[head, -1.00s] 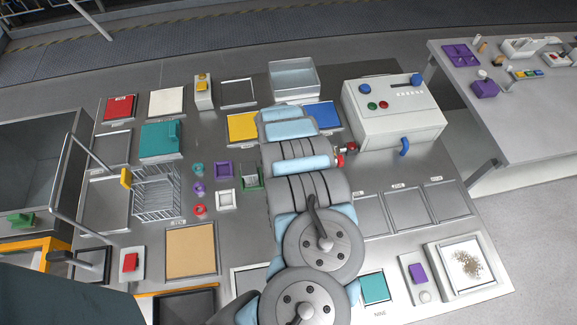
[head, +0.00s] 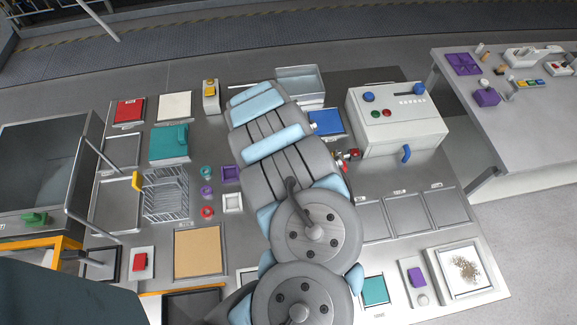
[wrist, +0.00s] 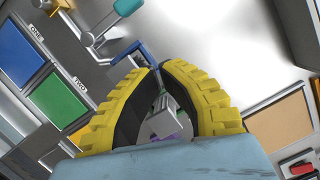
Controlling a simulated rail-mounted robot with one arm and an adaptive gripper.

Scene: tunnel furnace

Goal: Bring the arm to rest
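My gripper (wrist: 160,68) shows in the wrist view as two yellow-and-black fingers curving inward. Their tips meet or nearly meet, and I see nothing clearly gripped. Grey and blue shapes show between and behind the fingers; I cannot tell what they are. In the head view my arm stretches up over the middle of the steel table (head: 130,225), and the gripper is hidden beneath or behind it.
A white control box (head: 400,120) with red valve parts (head: 347,156) stands close right of my arm. A wire basket (head: 165,195) stands left. The right table (head: 530,120) holds small items.

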